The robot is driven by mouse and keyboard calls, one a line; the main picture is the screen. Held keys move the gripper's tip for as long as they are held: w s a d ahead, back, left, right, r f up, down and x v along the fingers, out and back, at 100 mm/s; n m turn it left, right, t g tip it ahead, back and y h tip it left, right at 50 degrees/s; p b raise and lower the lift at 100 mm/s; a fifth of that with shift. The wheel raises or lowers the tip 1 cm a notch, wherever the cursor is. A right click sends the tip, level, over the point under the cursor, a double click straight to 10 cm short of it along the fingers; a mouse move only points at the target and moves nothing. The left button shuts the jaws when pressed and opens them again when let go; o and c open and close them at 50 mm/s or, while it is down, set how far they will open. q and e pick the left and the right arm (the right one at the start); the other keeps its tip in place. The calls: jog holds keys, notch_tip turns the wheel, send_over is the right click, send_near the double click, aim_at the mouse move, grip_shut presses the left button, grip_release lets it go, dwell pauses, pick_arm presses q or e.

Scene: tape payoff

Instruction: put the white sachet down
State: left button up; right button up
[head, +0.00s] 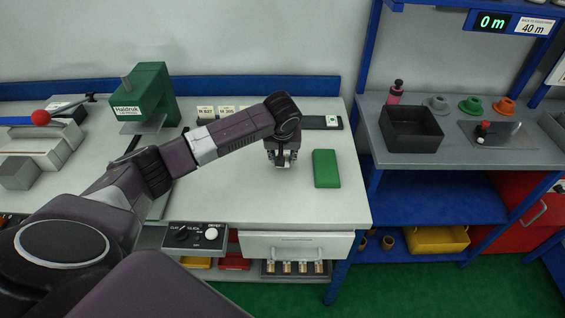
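My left gripper (282,162) points down over the white bench top (235,180), just left of a green pad (326,168). The fingers are small and dark, and I cannot tell whether they are open or shut. I cannot make out the white sachet; nothing white stands out from the pale bench between the fingertips. My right gripper is not in view.
A green press-like machine (148,98) stands at the back left. A dark strip (322,122) and small cards (227,110) lie behind the gripper. A control box (196,236) sits at the front edge. A black bin (411,128) stands on the right bench.

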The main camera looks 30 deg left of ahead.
pick_arm(q)
jog(key=shift+f, duration=1.55)
jog(key=shift+f, duration=0.1)
jog(key=o, duration=1.1)
